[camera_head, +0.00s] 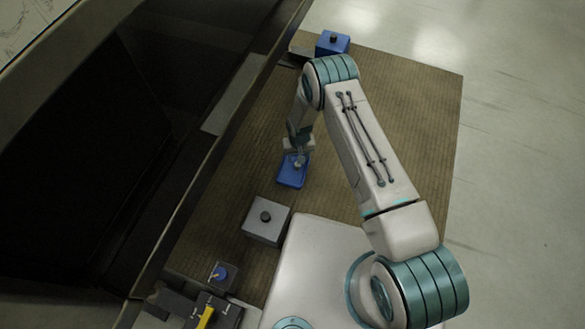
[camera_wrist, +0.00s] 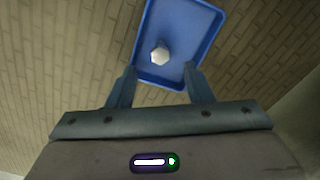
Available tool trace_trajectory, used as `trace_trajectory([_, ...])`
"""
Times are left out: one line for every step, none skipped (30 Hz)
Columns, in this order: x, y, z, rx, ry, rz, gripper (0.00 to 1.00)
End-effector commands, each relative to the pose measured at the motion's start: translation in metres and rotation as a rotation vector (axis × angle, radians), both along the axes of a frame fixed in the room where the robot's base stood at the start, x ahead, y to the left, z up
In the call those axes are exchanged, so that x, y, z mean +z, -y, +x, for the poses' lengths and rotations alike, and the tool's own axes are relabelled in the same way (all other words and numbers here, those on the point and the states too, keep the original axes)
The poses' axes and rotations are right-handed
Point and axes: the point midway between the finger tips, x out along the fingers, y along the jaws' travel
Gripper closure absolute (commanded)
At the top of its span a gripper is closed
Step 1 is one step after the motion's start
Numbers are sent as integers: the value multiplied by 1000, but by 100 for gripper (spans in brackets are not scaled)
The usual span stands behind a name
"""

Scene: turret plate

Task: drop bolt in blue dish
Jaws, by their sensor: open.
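The blue dish (camera_head: 290,180) is a shallow rectangular tray on the brown floor mat, below the end of my arm in the head view. In the wrist view the blue dish (camera_wrist: 190,25) lies ahead of my fingers, its raised rim visible. A pale hexagonal bolt head (camera_wrist: 159,56) shows over the dish's floor, near its lower left part, and looks to be inside it. My gripper (camera_wrist: 160,76) is open, its two fingers apart at the near edge of the dish with nothing touching them. In the head view my gripper (camera_head: 298,160) is over the dish.
A grey box with a dark knob (camera_head: 265,220) stands in front of the dish. A blue box with a dark knob (camera_head: 332,43) stands at the far end. Dark fixtures with a yellow handle (camera_head: 206,316) sit at the bottom. A large dark machine (camera_head: 90,150) borders the left.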

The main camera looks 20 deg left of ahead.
Motion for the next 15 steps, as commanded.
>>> trace_trajectory([2,0,0,0,0,0,53])
trace_trajectory([4,0,0,0,0,0,53])
trace_trajectory([7,0,0,0,1,0,53])
trace_trajectory([11,0,1,0,1,0,53])
trace_trajectory([16,0,1,0,2,1,53])
trace_trajectory([23,-1,1,0,3,1,53])
trace_trajectory([29,-1,1,0,3,1,53])
trace_trajectory([35,0,1,0,2,1,53])
trace_trajectory([45,-1,1,0,4,2,53])
trace_trajectory([52,-1,1,0,3,1,53])
trace_trajectory([60,0,1,0,3,1,53])
trace_trajectory([69,0,1,0,4,2,53])
trace_trajectory([76,0,1,0,3,1,53])
trace_trajectory([83,0,1,0,3,1,53])
trace_trajectory([92,0,0,-1,3,1,53])
